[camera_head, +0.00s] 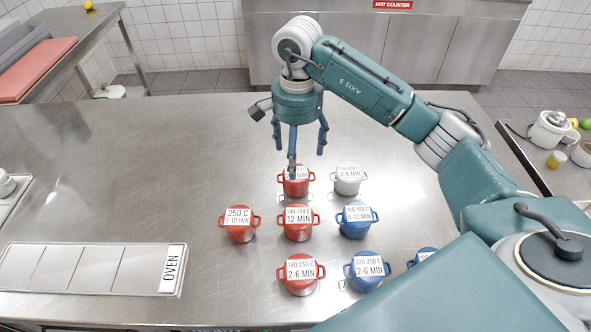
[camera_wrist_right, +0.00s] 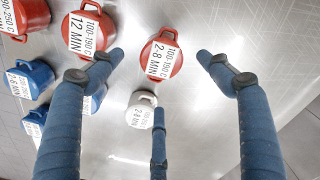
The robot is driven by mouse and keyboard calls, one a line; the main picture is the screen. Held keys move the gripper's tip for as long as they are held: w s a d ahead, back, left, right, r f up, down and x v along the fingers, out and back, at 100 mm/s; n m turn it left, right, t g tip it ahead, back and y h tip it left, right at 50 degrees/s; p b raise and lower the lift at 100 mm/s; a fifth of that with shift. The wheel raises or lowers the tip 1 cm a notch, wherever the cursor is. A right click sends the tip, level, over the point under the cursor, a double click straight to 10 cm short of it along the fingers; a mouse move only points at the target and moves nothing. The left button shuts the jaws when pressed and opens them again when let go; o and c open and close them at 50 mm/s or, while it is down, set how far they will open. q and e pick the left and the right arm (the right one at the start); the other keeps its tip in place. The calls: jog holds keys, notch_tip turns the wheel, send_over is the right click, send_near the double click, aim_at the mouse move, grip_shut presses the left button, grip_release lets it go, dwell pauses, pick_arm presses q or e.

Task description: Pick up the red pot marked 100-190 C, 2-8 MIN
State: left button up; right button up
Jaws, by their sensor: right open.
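The red pot marked 100-190 C, 2-8 MIN (camera_wrist_right: 172,66) stands on the steel table, between the two upper fingertips in the right wrist view. In the head view this red pot (camera_head: 296,188) is the rearmost red one, its label partly hidden by a finger. My right gripper (camera_head: 299,150) is open and empty, pointing down above and slightly behind the pot. In the right wrist view, my right gripper (camera_wrist_right: 159,72) has its three fingers spread, with the lower finger over the white pot (camera_wrist_right: 140,103). No contact with the pot is visible. My left gripper is not in view.
Red pots, such as the 12 MIN one (camera_head: 298,233) and the 250 C one (camera_head: 238,236), stand in front. Blue pots (camera_head: 356,229) stand to the right. An OVEN tray (camera_head: 172,270) lies front left. The table's left rear is clear.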

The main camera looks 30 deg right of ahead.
aim_at(298, 175)
jog(key=f, duration=0.2)
jog(key=shift+s+f+p, duration=0.2)
jog(key=shift+f+p, duration=0.1)
jog(key=shift+f, duration=0.35)
jog(key=f+p, duration=0.2)
jog(key=f, duration=0.1)
jog(key=f+p, duration=0.1)
jog(key=f, duration=0.1)
jog(key=shift+w, duration=0.3)
jog(key=shift+f, duration=0.35)
jog(key=shift+c, duration=0.8)
jog(key=c, duration=1.3)
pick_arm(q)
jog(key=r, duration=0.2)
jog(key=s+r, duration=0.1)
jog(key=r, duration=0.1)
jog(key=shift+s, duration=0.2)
pick_arm(e)
jog(key=shift+w, duration=0.1)
jog(key=shift+c, duration=0.4)
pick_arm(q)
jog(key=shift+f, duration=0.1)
pick_arm(e)
jog(key=shift+r, duration=0.2)
